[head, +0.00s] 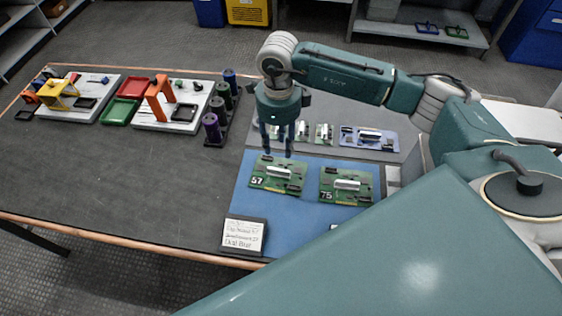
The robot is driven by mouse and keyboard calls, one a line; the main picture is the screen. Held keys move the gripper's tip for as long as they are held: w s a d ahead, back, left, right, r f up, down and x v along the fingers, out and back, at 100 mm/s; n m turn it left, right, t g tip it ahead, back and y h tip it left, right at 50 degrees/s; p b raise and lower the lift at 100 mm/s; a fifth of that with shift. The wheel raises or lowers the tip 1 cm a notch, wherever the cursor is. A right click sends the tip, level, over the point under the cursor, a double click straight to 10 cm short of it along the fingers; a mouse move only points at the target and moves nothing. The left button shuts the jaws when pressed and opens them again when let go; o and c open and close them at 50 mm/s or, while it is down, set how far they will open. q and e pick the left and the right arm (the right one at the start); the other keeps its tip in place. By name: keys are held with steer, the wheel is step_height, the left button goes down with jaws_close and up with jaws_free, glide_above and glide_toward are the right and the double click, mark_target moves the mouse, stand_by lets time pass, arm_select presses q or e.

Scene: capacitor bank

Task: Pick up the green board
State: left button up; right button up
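A green board marked 57 (268,183) lies flat on the blue mat (310,220). A second green board, marked 75 (345,196), lies to its right on the same mat. Both carry a pale bar and dark parts. My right gripper (278,152) points down over the far edge of the board marked 57, with its fingers apart and nothing seen between them. Whether the fingertips touch the board, I cannot tell. My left gripper is not in view.
A row of smaller boards and a blue-violet board (369,138) lie behind the mat. A sign (243,234) stands at the mat's front left corner. Dark cylinders (212,128) and fixture plates (170,122) stand at left. The table's left front (120,180) is bare.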

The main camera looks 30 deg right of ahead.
glide_above(278, 170)
step_height(278, 170, down, 4)
steer(key=shift+d+f+p, duration=0.1)
steer(key=shift+f+p, duration=0.1)
steer(key=shift+p, duration=0.25)
steer(key=shift+f, duration=0.25)
steer(key=shift+f+p, duration=0.3)
steer(key=shift+f, duration=0.05)
steer(key=f, duration=0.1)
steer(key=f+p, duration=0.1)
steer(key=f, duration=0.1)
steer(key=shift+s+f, duration=0.2)
steer(key=shift+f, duration=0.65)
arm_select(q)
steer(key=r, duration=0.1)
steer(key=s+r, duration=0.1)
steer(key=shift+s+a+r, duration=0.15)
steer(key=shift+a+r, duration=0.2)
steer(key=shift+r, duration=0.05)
arm_select(e)
steer(key=shift+w, duration=0.1)
jaws_close()
